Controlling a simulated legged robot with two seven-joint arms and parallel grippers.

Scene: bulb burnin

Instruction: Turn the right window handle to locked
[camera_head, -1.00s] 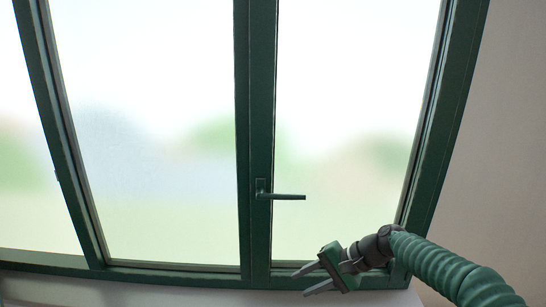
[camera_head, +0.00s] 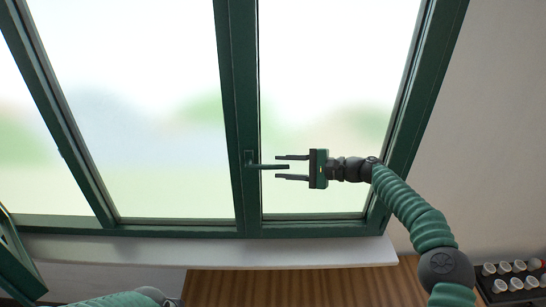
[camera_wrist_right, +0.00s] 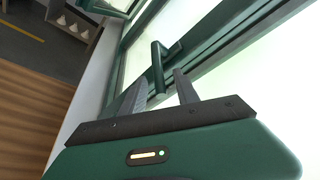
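The right window handle (camera_head: 272,166) is a dark green lever on the upright between two panes. It points horizontally to the right from its base plate (camera_head: 249,159). My right gripper (camera_head: 277,167) is open, with one finger above and one below the lever's free end. In the right wrist view the handle (camera_wrist_right: 157,68) shows between and beyond the open fingers (camera_wrist_right: 159,85); I cannot tell whether either finger touches it.
A white sill (camera_head: 210,252) runs below the window, above a brown slatted surface (camera_head: 290,287). A black tray (camera_head: 487,287) of white bulbs stands at the lower right. A green framed piece (camera_head: 18,262) is at the left edge.

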